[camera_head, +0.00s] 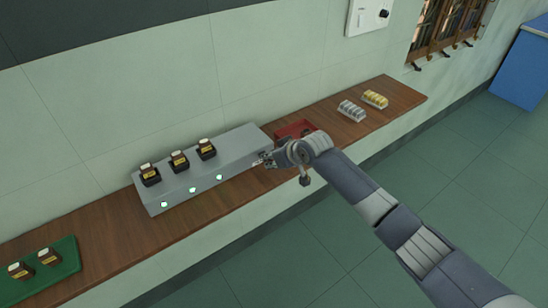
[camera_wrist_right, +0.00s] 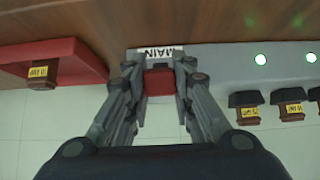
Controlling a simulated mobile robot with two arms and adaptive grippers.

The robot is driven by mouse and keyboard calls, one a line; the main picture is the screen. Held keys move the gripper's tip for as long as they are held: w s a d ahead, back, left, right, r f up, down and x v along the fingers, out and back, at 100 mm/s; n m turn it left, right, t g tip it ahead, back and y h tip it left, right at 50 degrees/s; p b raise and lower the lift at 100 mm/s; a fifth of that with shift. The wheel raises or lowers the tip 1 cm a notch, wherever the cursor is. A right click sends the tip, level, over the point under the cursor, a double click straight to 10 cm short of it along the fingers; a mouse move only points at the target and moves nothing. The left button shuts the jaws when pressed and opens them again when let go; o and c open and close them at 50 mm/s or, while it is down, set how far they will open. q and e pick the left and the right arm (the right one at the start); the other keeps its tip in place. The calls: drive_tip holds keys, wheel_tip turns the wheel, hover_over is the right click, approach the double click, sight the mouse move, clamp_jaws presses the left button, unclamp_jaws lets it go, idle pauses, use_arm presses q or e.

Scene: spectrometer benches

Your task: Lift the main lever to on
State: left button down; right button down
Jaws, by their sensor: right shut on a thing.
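My right gripper (camera_head: 262,162) is at the right end of the grey spectrometer box (camera_head: 238,147). In the right wrist view its fingers (camera_wrist_right: 159,68) are shut on the red main lever (camera_wrist_right: 160,84), one finger on each side. A white label reading MAIN (camera_wrist_right: 157,54), upside down in this view, sits beside the lever. In the head view the gripper hides the lever. Whether the lever is up or down cannot be told. My left gripper is not in view.
The box carries three dark labelled blocks (camera_head: 179,161) and lit green lamps (camera_head: 193,190). A red tray (camera_head: 284,130) holds a dark block. Two silver and yellow racks (camera_head: 375,98) stand on the right of the wooden shelf (camera_head: 401,92). A green mat (camera_head: 66,263) with two blocks lies left.

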drive_tip(key=c, duration=1.4)
unclamp_jaws()
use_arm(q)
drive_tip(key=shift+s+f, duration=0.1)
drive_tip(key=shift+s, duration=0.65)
use_arm(e)
drive_tip(key=shift+o, duration=0.2)
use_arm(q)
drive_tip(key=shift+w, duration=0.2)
use_arm(e)
drive_tip(key=v, duration=1.2)
drive_tip(key=shift+w, duration=0.1)
